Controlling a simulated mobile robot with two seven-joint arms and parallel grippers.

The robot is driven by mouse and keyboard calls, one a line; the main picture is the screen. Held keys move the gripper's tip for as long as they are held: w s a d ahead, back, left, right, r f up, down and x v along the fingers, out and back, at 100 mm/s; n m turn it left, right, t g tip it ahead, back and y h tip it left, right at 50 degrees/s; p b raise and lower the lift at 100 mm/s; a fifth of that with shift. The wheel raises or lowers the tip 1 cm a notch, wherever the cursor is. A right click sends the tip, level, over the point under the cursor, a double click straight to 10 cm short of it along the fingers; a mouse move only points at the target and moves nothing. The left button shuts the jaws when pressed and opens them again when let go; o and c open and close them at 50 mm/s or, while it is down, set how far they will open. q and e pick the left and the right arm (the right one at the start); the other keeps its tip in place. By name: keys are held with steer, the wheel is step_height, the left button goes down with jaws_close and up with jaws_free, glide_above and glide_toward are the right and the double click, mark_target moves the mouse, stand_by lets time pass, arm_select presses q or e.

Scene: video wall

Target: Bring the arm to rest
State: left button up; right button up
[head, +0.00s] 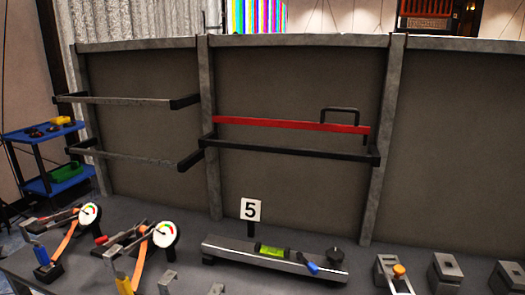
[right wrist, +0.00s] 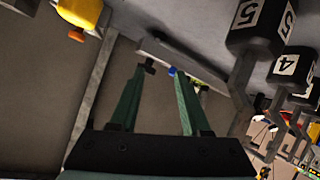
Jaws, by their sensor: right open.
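My right gripper (right wrist: 161,69) shows in the right wrist view with two green fingers apart and nothing between them. It is open. Beyond its fingertips lies a grey bar-like fixture (right wrist: 200,62) with a small blue part close to the right fingertip. I cannot tell how far the fingertips are from it. Neither of my arms nor grippers shows in the head view.
Behind stands a framed panel wall with a red bar (head: 290,125) on black brackets. A blue cart (head: 45,135) stands left.

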steer(key=s+f+m+g, duration=0.1)
steer(key=s+f+g, duration=0.35)
steer(key=s, duration=0.75)
steer(key=s+f+m+g, duration=0.1)
steer(key=s+f+g, duration=0.3)
steer(key=s, duration=0.9)
steer(key=w+a+f+t+y+p, duration=0.2)
steer(key=w+a+f+t+p, duration=0.2)
steer(key=f+t, duration=0.1)
steer(key=shift+f+y+p, duration=0.25)
steer(key=shift+y+p, duration=0.05)
steer(key=shift+p, duration=0.05)
